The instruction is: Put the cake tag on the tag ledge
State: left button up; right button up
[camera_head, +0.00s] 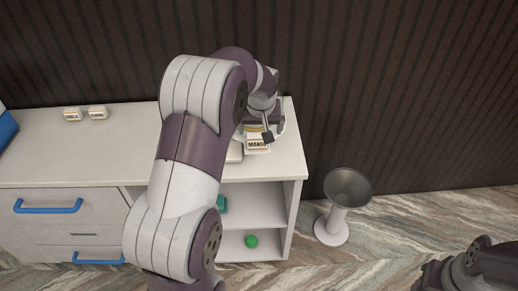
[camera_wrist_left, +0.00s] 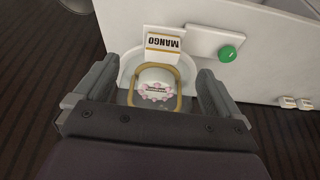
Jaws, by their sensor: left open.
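A white card lettered MANGO (camera_head: 257,143) stands at the right end of the counter; it also shows in the wrist view (camera_wrist_left: 163,43). In the head view my left arm partly hides the left gripper (camera_head: 264,123) and this spot. Two small lettered tags (camera_head: 72,114) (camera_head: 97,112) sit at the counter's left. I cannot tell which piece is the cake tag or the ledge.
The white counter (camera_head: 120,150) is mostly clear left of my arm. A green button on a white plate (camera_wrist_left: 227,54) is beside the MANGO card. Below are blue-handled drawers (camera_head: 48,206) and shelves with a green ball (camera_head: 251,241). A grey funnel-topped stand (camera_head: 345,190) is on the floor.

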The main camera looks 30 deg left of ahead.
pick_arm(q)
jog(key=s+d+f+m, duration=0.1)
jog(key=s+d+m, duration=0.1)
jog(key=s+d, duration=0.2)
jog(key=s+d+f+m+g+h, duration=0.1)
jog(key=s+d, duration=0.3)
jog(key=s, duration=0.7)
jog(key=s+d+f+m+g+h, duration=0.1)
jog(key=s+d+f+m, duration=0.1)
jog(key=s+d, duration=0.3)
jog(key=shift+s+m, duration=0.5)
jog(key=shift+s, duration=0.7)
jog(key=shift+r, duration=0.1)
